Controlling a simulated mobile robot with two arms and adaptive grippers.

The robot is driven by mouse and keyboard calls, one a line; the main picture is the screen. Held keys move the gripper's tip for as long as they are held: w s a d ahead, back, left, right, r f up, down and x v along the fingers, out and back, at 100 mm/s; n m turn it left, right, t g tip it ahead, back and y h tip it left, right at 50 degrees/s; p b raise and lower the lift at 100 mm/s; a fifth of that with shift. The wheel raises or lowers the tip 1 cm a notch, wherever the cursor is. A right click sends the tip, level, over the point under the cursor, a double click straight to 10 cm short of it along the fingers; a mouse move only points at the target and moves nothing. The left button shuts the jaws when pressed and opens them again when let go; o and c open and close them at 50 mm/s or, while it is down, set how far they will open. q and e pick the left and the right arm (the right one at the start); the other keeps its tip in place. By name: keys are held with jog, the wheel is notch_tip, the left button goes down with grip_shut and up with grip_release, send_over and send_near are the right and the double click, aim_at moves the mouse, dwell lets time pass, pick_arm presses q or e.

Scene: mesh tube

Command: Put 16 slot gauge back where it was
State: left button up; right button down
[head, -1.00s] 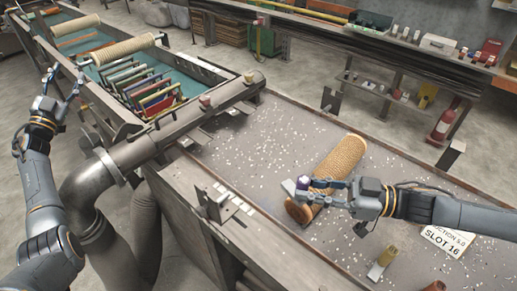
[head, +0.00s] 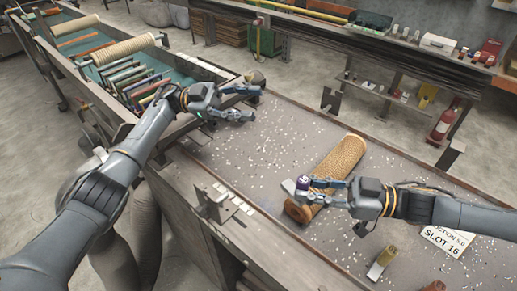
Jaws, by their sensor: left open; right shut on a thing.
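My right gripper (head: 312,190) is shut on a small purple-topped piece (head: 303,182) with a flat metal plate (head: 289,187), at the near end of a tan mesh tube (head: 343,155) lying on the bench. I cannot read a number on this piece. A white card reading "SLOT 16" (head: 444,238) lies under the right forearm's side of the bench. A similar piece with a yellow-green top (head: 388,255) stands in front of the card. My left gripper (head: 258,103) is open and empty, over the bench's far left edge.
The speckled metal bench (head: 260,160) has clear room between the grippers. At the left, a trough (head: 110,62) holds coloured frames (head: 128,85) and another mesh roll (head: 122,48). Upright metal brackets stand at the bench's edges, one at the near edge (head: 213,205).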

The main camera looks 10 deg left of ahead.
aim_at(303, 178)
pick_arm(q)
jog(key=s+d+f+g+y, duration=0.4)
jog(key=s+f+g+y, duration=0.1)
jog(key=s+f+g, duration=0.15)
jog(key=shift+n+t, duration=0.3)
jog(key=shift+t, duration=0.05)
jog(key=x, duration=1.2)
jog(key=shift+s+a+f, duration=0.1)
jog(key=shift+s+f, duration=0.15)
jog(key=shift+f, duration=0.1)
grip_shut()
pick_arm(e)
jog(key=c, duration=1.1)
grip_release()
